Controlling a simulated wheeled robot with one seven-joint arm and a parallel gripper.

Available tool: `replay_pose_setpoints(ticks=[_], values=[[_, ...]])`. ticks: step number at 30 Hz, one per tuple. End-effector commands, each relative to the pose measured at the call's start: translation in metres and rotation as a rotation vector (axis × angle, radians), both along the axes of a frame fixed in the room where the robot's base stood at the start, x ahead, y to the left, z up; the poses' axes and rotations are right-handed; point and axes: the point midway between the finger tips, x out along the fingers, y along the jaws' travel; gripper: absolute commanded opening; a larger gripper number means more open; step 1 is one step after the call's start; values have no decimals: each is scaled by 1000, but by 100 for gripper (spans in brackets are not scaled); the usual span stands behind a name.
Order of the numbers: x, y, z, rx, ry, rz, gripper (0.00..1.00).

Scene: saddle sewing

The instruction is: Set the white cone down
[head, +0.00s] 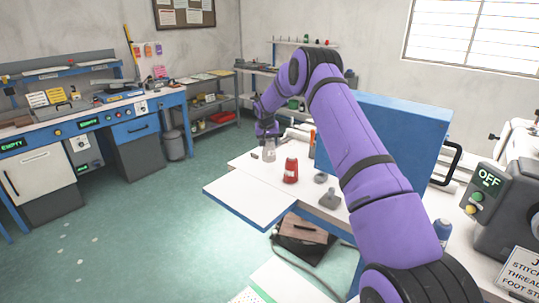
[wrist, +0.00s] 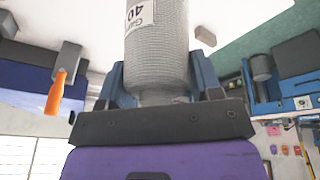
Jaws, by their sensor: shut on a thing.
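The white cone (head: 269,152) looks pale grey and hangs upright below my gripper (head: 267,136) at the far left part of the white table (head: 245,200). I cannot tell whether its base touches the table top. In the wrist view the cone (wrist: 157,45) fills the upper middle, wound with thread and bearing a label with "40". The fingers of my gripper (wrist: 158,82) are shut on it from both sides. A red cone (head: 290,170) stands upright on the table, just right of and nearer than the white cone.
A small grey disc (head: 320,178) and a grey block-like tool (head: 330,199) lie right of the red cone. An orange-handled tool (head: 312,144) is by the large blue panel (head: 400,135). The table's front left extension is clear. A grey machine box (head: 490,205) stands at right.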

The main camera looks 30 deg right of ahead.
Motion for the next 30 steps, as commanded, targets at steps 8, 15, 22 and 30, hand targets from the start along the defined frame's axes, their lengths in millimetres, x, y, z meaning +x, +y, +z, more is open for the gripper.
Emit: replay_pose_setpoints(ticks=[8, 15, 22, 30], values=[[0, 0, -28, 0, 0, 0, 16], [1, -1, -45, -1, -3, 0, 16], [0, 0, -47, -1, -2, 0, 16], [0, 0, -48, 0, -1, 0, 85]])
